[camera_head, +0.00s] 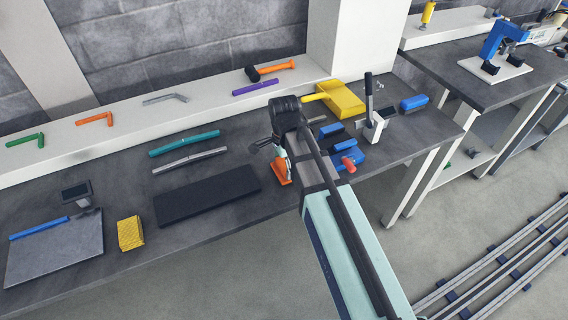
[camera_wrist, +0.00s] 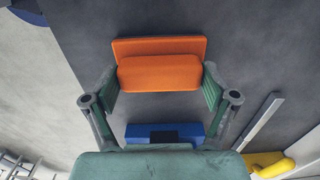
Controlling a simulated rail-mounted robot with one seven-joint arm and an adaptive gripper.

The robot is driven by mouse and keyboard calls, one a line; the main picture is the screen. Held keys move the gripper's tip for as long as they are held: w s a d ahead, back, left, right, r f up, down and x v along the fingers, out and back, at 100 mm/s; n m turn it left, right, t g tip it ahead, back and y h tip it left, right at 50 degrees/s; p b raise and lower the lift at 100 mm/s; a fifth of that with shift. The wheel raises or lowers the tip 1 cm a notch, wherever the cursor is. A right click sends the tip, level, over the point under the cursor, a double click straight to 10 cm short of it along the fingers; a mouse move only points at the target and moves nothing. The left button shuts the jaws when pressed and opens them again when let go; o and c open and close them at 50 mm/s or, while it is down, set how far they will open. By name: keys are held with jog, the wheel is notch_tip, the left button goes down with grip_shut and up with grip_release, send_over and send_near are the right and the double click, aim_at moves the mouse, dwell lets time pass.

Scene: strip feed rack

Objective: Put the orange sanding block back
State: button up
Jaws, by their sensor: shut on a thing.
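The orange sanding block (camera_wrist: 160,73) sits between the two fingers of my gripper (camera_wrist: 160,88) in the wrist view, with a finger against each end. It has a wider, flat orange part along its far edge. In the head view the block (camera_head: 282,172) shows below my gripper (camera_head: 279,154), close to the bench's front edge, partly hidden by the arm. I cannot tell whether it touches the bench. A blue piece with a dark recess (camera_wrist: 165,134) lies close to the block in the wrist view, partly hidden by my gripper.
A dark mat (camera_head: 208,195) lies left of my gripper; a yellow block (camera_head: 130,233) and grey plate (camera_head: 55,255) are farther left. Right of the arm stand a blue device with a red knob (camera_head: 347,161), a black-handled clamp (camera_head: 375,126) and a yellow piece (camera_head: 341,99).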

aim_at(284, 164)
jog(key=shift+f, duration=0.15)
jog(key=o, duration=1)
notch_tip(284, 164, up, 12)
jog(key=shift+r+b, duration=0.15)
jog(key=shift+b, duration=0.75)
